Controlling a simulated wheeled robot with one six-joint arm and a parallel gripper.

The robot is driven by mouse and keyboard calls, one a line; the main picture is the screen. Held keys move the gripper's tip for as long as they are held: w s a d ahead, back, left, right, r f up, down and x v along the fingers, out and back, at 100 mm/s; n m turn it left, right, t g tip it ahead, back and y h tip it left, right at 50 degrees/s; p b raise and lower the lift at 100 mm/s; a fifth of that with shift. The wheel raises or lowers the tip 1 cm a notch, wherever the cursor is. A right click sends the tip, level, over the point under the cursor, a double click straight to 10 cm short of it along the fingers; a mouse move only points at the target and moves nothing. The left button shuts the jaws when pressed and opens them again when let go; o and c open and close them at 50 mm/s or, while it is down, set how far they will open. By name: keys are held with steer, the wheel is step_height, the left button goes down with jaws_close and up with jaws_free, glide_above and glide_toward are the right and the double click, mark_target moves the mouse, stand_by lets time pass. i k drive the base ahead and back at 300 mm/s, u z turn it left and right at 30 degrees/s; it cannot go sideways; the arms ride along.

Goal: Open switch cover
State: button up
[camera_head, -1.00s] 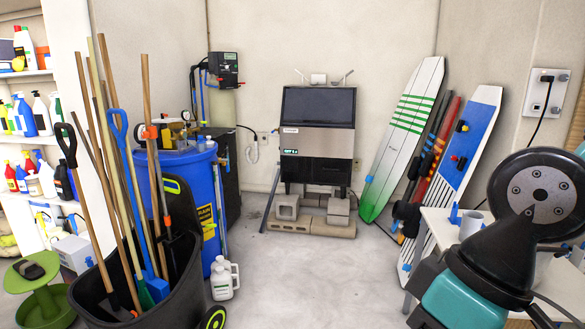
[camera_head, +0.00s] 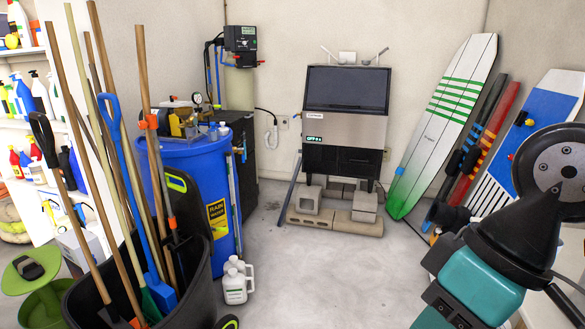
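The ice maker (camera_head: 345,115) stands against the back wall, with a dark upper panel and a steel front. A small green lit sign (camera_head: 314,139) that seems to read OFF is on its front left. A small grey fitting (camera_head: 386,154) sits at its lower right edge; it is too small to tell whether it is a switch cover. Parts of my arm (camera_head: 490,275), teal and black, show at the lower right. The fingers of my gripper are not visible, and my arm is well apart from the ice maker.
Concrete blocks (camera_head: 333,224) support the ice maker. A blue barrel (camera_head: 190,205) and a black bin (camera_head: 190,275) of long-handled tools stand left, with white jugs (camera_head: 235,287) beside them. Surfboards (camera_head: 443,125) lean at the right. The floor (camera_head: 320,275) in the middle is clear.

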mark_target(313, 152)
steer(key=i, duration=2.15)
steer(key=z, duration=0.3)
steer(key=i, duration=2.45)
steer(key=z, duration=0.2)
